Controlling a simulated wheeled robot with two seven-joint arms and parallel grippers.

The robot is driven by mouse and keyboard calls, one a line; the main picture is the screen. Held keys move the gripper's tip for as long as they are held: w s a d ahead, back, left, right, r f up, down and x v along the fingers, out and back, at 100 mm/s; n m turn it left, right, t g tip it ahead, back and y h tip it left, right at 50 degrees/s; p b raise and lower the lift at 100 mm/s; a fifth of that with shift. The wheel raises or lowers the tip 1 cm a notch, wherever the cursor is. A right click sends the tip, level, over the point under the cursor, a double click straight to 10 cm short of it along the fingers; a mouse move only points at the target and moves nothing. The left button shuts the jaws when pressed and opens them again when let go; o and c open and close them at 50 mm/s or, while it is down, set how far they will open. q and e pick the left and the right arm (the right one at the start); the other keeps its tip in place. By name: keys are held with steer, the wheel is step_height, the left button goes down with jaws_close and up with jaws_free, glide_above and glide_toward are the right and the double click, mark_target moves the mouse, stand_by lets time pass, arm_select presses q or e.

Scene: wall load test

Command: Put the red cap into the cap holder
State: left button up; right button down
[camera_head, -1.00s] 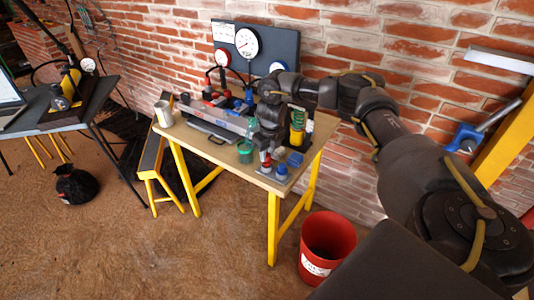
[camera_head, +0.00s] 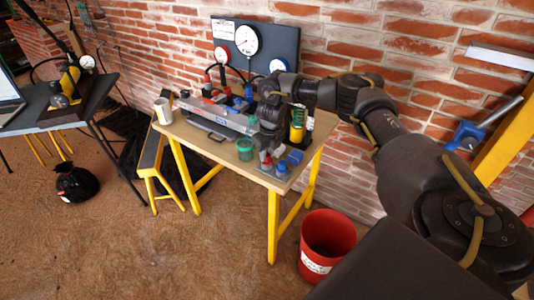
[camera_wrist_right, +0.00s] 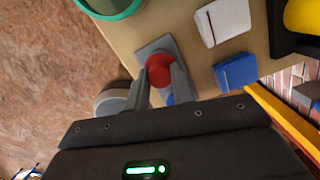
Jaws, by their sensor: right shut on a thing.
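My right gripper (camera_wrist_right: 158,80) is shut on the red cap (camera_wrist_right: 158,71), which sits between its two fingertips in the right wrist view. A flat grey holder plate (camera_wrist_right: 158,45) lies directly below the cap. I cannot tell whether the cap touches it. A blue piece (camera_wrist_right: 170,99) shows partly between the fingers. In the head view, the right gripper (camera_head: 267,152) reaches down to the table's front corner, with the red cap (camera_head: 266,161) under it. A blue cap (camera_head: 282,167) stands just right of it. My left gripper is not in view.
A green cup (camera_head: 245,149) stands close left of the gripper. Blue and white blocks (camera_wrist_right: 236,71) lie to the right, near a green and yellow spring tool (camera_head: 297,125). The table (camera_head: 225,155) has an open edge there. A red bucket (camera_head: 328,240) stands on the floor below.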

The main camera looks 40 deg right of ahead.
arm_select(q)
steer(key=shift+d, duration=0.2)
arm_select(e)
steer(key=shift+f, duration=0.1)
steer(key=c, duration=1.5)
jaws_free()
steer(key=o, duration=0.4)
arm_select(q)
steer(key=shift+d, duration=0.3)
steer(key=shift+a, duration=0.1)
arm_select(e)
steer(key=shift+o, duration=0.2)
steer(key=o, duration=0.4)
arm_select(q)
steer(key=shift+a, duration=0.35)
